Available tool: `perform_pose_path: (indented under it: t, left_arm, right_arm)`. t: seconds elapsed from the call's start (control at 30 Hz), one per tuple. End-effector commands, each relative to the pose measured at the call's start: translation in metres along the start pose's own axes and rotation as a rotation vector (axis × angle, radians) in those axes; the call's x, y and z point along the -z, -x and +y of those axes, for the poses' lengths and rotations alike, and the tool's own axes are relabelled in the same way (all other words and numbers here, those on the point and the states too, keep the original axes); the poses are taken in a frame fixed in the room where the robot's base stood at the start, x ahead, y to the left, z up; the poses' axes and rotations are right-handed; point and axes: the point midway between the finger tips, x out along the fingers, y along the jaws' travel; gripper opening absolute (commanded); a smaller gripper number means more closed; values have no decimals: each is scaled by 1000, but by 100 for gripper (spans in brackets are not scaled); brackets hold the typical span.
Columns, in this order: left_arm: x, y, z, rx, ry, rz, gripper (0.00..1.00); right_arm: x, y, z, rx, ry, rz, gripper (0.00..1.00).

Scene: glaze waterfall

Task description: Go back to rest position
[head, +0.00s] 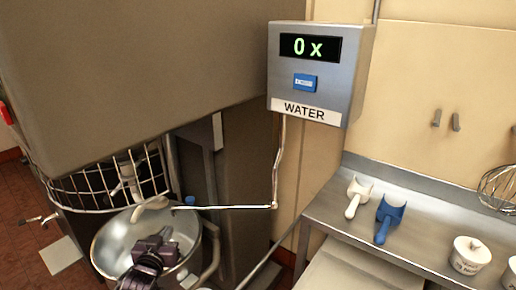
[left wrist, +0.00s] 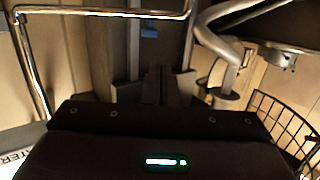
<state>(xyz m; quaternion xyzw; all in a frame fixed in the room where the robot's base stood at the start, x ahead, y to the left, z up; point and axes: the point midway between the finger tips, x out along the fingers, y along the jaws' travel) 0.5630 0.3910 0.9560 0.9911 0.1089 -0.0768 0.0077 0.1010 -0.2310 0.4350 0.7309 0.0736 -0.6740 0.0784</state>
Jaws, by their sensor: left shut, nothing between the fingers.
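My left gripper (head: 158,240) is dark and shows at the lower left of the head view, in front of the steel mixer bowl (head: 104,246). It is shut with nothing between its fingers. In the left wrist view its closed fingers (left wrist: 160,84) point away from the camera, above the dark gripper body. My right gripper is in neither view.
A wire guard (head: 85,190) rings the mixer above the bowl. A thin water pipe (head: 240,207) runs from the WATER box (head: 318,72), which reads "0 x", towards the bowl. A white scoop (head: 358,194), a blue scoop (head: 389,217) and a white tub (head: 470,256) stand on the steel counter (head: 330,212).

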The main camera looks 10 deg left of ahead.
Motion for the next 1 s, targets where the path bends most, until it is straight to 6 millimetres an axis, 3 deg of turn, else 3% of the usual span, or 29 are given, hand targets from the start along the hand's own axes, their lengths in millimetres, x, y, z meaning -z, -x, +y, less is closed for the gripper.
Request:
perform_pose_path:
  t: [0.17,0.3,0.43,0.6,1.0]
  left_arm:
    - [-20,18,25,-14,-13,-125,0]
    - [-54,67,68,-54,-61,-383,0]
    - [-74,120,99,-107,-122,-605,0]
    - [-83,172,120,-166,-181,-792,0]
    - [-79,266,141,-288,-286,-1084,0]
  right_arm:
    - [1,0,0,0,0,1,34]
    - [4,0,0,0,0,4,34]
    - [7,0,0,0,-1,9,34]
    - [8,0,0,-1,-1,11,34]
    - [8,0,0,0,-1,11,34]
